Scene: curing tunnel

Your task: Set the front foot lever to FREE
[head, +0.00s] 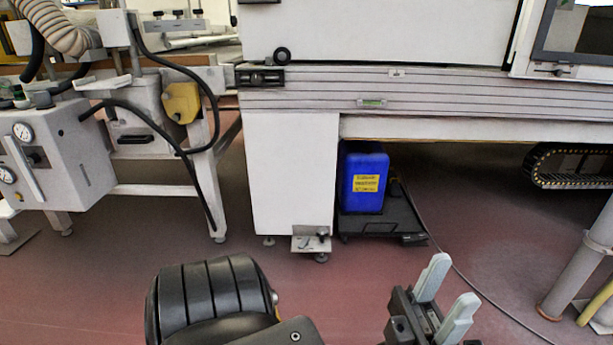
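A low dark wheeled platform (375,222) stands on the floor under the machine, carrying a blue canister. A small dark pedal-like part (413,239) sits at its front right corner. A small metal bracket with a dark knob (322,236) is at the foot of the white machine leg. I cannot tell which of these is the front foot lever, and no FREE marking is readable. My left gripper (454,277) is at the bottom, right of centre, its two pale grey fingers apart with nothing between them. It appears nearer to me than the platform and touches neither part. My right gripper does not show.
The blue canister (363,182) has a yellow label. A dark cable (462,272) runs from the platform across the red floor. The white machine leg (291,175) stands left of the platform, and a grey post (578,262) stands at the right. The floor before the platform looks clear.

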